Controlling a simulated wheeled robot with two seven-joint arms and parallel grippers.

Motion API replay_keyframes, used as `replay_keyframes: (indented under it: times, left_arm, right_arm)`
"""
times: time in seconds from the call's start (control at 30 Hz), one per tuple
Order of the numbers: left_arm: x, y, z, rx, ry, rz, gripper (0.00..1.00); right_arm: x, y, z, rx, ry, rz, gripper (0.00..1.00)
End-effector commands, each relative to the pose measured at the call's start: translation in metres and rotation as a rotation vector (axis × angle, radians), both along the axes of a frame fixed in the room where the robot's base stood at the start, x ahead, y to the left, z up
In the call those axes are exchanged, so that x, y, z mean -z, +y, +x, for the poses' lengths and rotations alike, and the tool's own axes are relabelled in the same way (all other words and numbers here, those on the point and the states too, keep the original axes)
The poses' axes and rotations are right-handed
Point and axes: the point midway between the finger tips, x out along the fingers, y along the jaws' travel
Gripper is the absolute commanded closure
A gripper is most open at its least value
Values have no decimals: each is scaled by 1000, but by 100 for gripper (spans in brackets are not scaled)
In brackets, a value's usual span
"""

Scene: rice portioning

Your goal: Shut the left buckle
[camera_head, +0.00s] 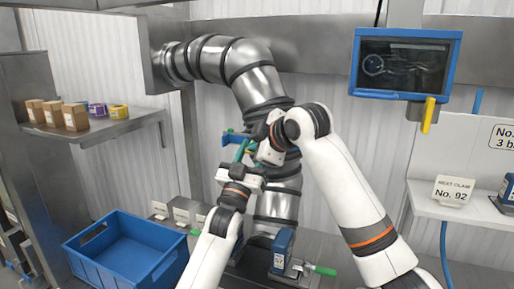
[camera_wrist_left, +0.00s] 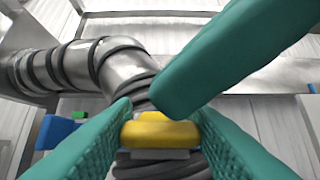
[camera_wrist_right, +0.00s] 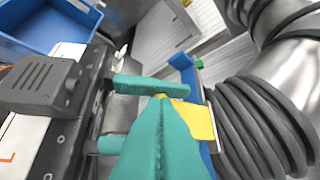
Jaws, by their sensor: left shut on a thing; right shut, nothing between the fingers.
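The left buckle shows as a blue plate (camera_wrist_right: 187,77) with a yellow lever (camera_wrist_right: 200,121) beside the ribbed black section of the metal pipe (camera_head: 258,88). In the left wrist view, my left gripper has its teal fingers on both sides of the yellow lever (camera_wrist_left: 160,134) and is shut on it. My right gripper (camera_wrist_right: 161,99) is shut and empty, with its tip close against the lever. Its teal finger crosses the upper right of the left wrist view (camera_wrist_left: 225,60). Whether it touches the lever is unclear. In the head view both grippers hide much of the buckle (camera_head: 230,138).
A blue crate (camera_head: 92,268) stands at lower left, below a shelf (camera_head: 125,125) with small boxes. A blue-framed screen (camera_head: 404,62) hangs at upper right. The pipe is close to both grippers.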

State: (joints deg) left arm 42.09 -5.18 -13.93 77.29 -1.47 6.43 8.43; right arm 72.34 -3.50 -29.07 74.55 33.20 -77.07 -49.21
Motion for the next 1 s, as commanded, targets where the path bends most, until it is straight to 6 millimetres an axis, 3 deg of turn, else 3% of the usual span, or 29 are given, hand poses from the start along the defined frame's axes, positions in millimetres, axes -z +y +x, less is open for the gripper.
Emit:
replay_keyframes:
  times: [0.8, 0.83, 0.93, 1.0]
  left_arm:
    - [0, -1, -1, 1, -3, 1, 100]
    - [0, -1, -1, 2, -4, 2, 58]
    - [-1, -1, -1, 2, -6, 1, 42]
    - [-2, -2, -2, 2, -7, -1, 38]
  right_arm:
    - [19, -6, 11, 7, -51, -24, 100]
    - [19, -6, 12, 7, -51, -25, 100]
    - [19, -6, 12, 8, -50, -24, 100]
    - [19, -6, 11, 7, -50, -24, 100]
